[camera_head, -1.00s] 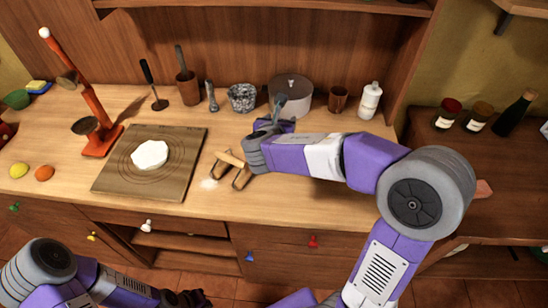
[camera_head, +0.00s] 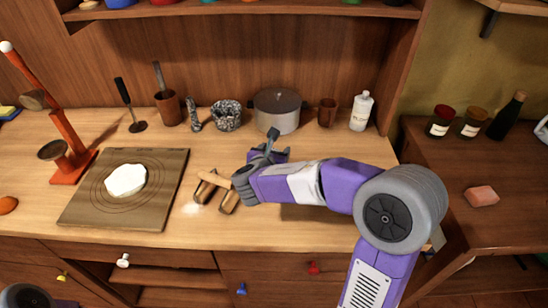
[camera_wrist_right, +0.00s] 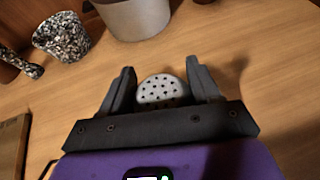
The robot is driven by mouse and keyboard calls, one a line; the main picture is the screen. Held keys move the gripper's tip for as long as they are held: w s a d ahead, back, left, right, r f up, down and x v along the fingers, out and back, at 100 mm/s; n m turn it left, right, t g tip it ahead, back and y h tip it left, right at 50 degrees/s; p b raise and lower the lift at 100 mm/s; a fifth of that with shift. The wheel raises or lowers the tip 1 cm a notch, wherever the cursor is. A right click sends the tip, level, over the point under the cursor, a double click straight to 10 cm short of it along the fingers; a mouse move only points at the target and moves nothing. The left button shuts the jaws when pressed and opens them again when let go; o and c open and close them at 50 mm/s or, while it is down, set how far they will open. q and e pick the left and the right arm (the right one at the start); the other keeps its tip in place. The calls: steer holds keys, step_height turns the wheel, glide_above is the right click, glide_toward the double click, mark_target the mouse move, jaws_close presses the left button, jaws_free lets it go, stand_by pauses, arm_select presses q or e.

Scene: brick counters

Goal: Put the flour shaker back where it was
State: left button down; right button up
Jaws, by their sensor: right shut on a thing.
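The flour shaker shows in the right wrist view as a pale rounded top with dark holes (camera_wrist_right: 161,90), between the fingers of my right gripper (camera_wrist_right: 160,84). The gripper is shut on it. In the head view my right gripper (camera_head: 270,148) is over the counter, in front of the grey pot; the shaker is mostly hidden there by the gripper and arm. I cannot tell whether the shaker touches the counter. My left gripper is out of view.
The grey pot (camera_head: 278,112), speckled bowl (camera_head: 227,116), brown cup (camera_head: 327,112) and white bottle (camera_head: 361,111) stand along the back. Brown wooden pieces (camera_head: 229,201) lie left of the gripper, near a board (camera_head: 160,205) with dough (camera_head: 126,180). Counter right of the gripper is clear.

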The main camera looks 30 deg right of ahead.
steer(key=shift+f, duration=0.2)
steer(key=shift+f, duration=0.1)
steer(key=shift+f, duration=0.15)
steer(key=o, duration=1.1)
steer(key=shift+o, duration=0.2)
steer(key=shift+r, duration=0.35)
steer(key=p+v, duration=0.3)
steer(key=v, duration=0.9)
